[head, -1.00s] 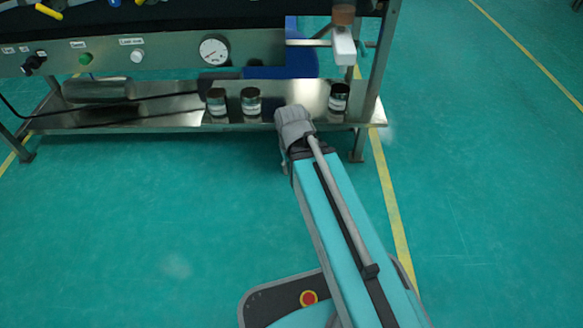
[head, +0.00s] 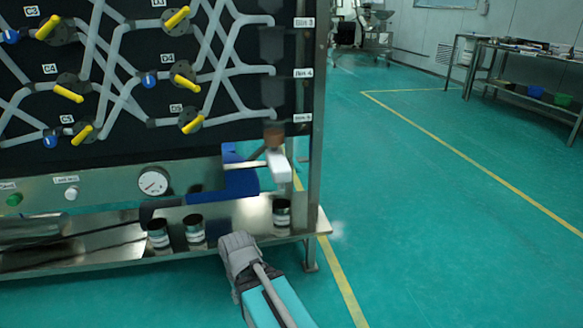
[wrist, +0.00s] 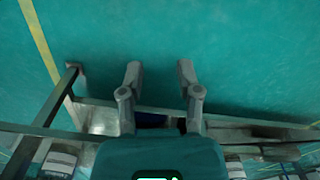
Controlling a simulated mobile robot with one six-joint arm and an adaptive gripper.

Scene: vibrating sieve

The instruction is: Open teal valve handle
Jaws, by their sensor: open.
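I cannot make out a teal valve handle in either view. The head view shows a black panel (head: 105,130) with white pipes and several valves. Their visible handles are yellow, such as the one by label D4 (head: 185,84) and the one by C4 (head: 68,93). Small blue round parts sit beside some of them. My gripper (wrist: 159,72) is open and empty in the wrist view, its two fingers apart over the green floor.
A steel frame under the panel carries a gauge (head: 153,181), a green button (head: 14,199) and a lower shelf with jars, one of them at the right (head: 281,213). A white block (head: 278,166) juts out near the right post. Open floor lies right, before a side table (head: 520,50).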

